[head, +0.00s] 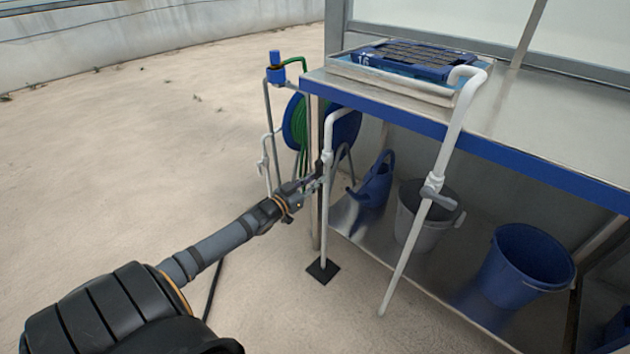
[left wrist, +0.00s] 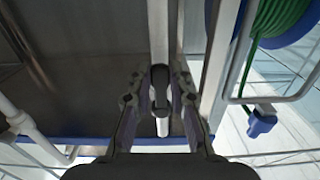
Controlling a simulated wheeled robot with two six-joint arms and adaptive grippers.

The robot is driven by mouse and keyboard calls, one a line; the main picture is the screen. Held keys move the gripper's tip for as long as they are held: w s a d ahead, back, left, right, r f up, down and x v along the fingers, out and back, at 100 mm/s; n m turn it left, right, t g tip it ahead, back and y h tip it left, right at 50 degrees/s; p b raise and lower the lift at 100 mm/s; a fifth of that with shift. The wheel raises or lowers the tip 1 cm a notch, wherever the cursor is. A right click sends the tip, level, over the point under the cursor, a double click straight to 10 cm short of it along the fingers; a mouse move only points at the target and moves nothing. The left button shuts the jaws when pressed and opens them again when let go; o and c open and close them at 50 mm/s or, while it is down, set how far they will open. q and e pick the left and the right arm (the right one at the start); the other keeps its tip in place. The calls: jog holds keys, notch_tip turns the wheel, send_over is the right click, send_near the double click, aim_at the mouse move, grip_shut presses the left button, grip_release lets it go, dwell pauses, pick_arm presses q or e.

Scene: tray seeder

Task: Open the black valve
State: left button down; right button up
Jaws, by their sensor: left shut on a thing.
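The black valve (left wrist: 160,78) is on a thin white upright pipe (head: 324,225) by the front left corner of the bench. The pipe (left wrist: 158,30) runs on behind the handle. My right gripper is not in view.
The metal bench (head: 560,120) has a blue edge and holds a blue tray (head: 415,60). A second white pipe (head: 455,130) carries a grey valve (head: 437,197). A green hose reel (head: 299,125) stands behind. Below are a watering can (head: 376,183) and buckets (head: 525,265). The floor at left is clear.

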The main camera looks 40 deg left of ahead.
pick_arm(q)
jog(key=c, duration=1.2)
grip_release()
jog(key=shift+s+a, duration=0.15)
jog(key=shift+s, duration=1.85)
jog(key=shift+s+a, duration=0.15)
jog(key=shift+s, duration=1.8)
jog(key=shift+s+a, duration=0.15)
jog(key=shift+s, duration=1.85)
